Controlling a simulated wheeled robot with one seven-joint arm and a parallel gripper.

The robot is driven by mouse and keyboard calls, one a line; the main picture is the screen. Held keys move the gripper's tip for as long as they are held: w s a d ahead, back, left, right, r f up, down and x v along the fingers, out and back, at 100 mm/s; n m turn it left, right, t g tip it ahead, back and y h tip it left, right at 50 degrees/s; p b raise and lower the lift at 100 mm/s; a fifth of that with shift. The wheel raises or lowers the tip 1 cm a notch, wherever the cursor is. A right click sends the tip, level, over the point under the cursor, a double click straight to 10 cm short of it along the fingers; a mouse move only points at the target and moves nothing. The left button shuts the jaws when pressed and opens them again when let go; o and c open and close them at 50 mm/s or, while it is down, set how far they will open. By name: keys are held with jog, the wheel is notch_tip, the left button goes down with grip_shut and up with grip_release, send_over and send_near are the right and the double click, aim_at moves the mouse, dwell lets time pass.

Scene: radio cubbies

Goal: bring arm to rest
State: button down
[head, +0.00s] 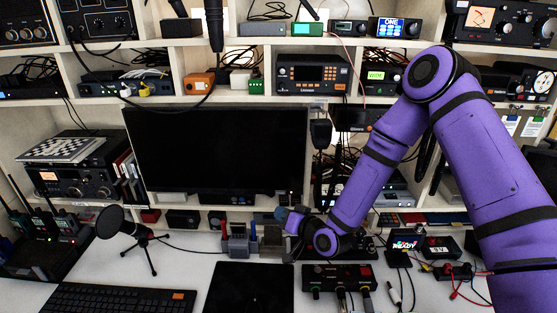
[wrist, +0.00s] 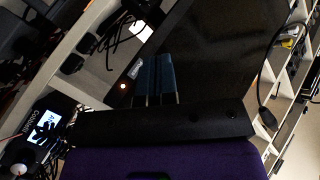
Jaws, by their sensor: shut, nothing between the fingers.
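My gripper (head: 284,214) is at the end of my purple arm, low in front of the cubbies, near the lower right corner of the black monitor (head: 215,150). The arm comes in from the right, bends high up and reaches down to the desk area. In the wrist view my gripper's blue fingers (wrist: 154,78) are together and hold nothing. The dark monitor (wrist: 225,45) fills much of the view beyond them. In the head view the fingertips are small and partly lost against the dark gear.
White cubbies (head: 250,100) full of radios rise behind. On the desk are a microphone on a tripod (head: 125,232), a keyboard (head: 120,299), a black pad (head: 249,288) and a control box with knobs (head: 338,278). Bare desk shows left of the pad.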

jog(key=s+d+r+n+g+h, duration=0.15)
jog(key=d+r+h, duration=0.35)
jog(key=d+r, duration=0.55)
jog(key=s+d+r+g+h, duration=0.1)
jog(key=s+d+r+h, duration=0.25)
jog(key=d+r, duration=0.7)
jog(key=s+d+r+m+g+h, duration=0.1)
jog(key=s+d+r, duration=0.1)
jog(key=s+r, duration=0.3)
jog(key=s+d+r+m+g, duration=0.1)
jog(key=s+d+r, duration=0.2)
jog(key=s, duration=0.9)
jog(key=s+d+r+m+g+h, duration=0.1)
jog(key=s+d+r+g, duration=0.1)
jog(key=s+r, duration=0.4)
jog(key=s, duration=0.3)
jog(key=shift+s+d+r+h, duration=0.25)
jog(key=shift+d+r+h, duration=0.05)
jog(key=shift+h, duration=0.05)
jog(key=shift+a, duration=0.15)
